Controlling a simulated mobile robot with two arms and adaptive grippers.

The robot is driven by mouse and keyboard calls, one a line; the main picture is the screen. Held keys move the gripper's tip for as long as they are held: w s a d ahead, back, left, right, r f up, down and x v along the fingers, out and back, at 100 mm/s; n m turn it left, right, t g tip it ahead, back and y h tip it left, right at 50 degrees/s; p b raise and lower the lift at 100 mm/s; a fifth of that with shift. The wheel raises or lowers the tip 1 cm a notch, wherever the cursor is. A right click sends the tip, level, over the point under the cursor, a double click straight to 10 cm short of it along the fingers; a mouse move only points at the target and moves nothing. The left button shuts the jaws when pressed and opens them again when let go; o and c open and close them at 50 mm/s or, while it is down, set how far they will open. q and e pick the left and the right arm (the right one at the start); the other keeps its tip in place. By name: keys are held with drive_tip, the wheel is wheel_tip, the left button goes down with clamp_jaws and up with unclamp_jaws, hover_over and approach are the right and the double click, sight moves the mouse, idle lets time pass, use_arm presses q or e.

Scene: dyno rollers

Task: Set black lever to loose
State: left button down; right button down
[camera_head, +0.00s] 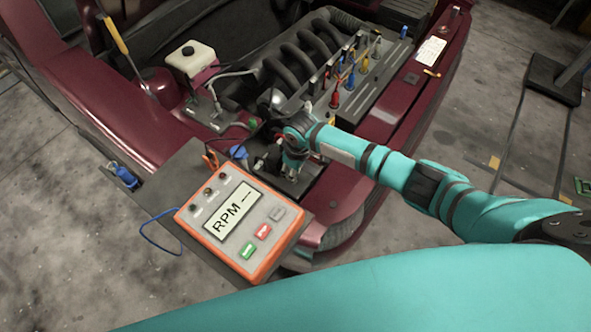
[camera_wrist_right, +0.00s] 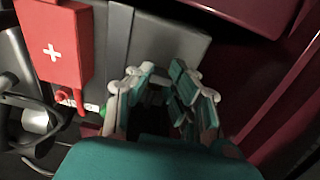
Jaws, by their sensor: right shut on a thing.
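My right gripper (camera_head: 291,164) reaches in from the right, pointing down over a black block at the front corner of the engine bay. It is shut on what looks like the black lever, which its fingers hide almost fully. In the right wrist view the fingers (camera_wrist_right: 166,90) stand either side of a dark gap, and the lever cannot be made out clearly. Whether it is set to loose or tight cannot be told. My left gripper is not in view.
An orange tester (camera_head: 243,224) with an RPM display lies just left of the gripper. The engine (camera_head: 300,58) with coloured leads is behind, beside the maroon car body (camera_head: 425,75). A red box with a white cross (camera_wrist_right: 53,45) shows in the wrist view.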

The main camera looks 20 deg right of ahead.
drive_tip(key=shift+w+g+h, duration=0.15)
drive_tip(key=shift+g+h, duration=0.15)
drive_tip(key=shift+g, duration=0.1)
idle(0.3)
drive_tip(key=c, duration=1.2)
unclamp_jaws()
drive_tip(key=shift+o, duration=0.2)
drive_tip(key=shift+r, duration=0.25)
wheel_tip(320, 180, up, 12)
drive_tip(key=shift+f, duration=0.25)
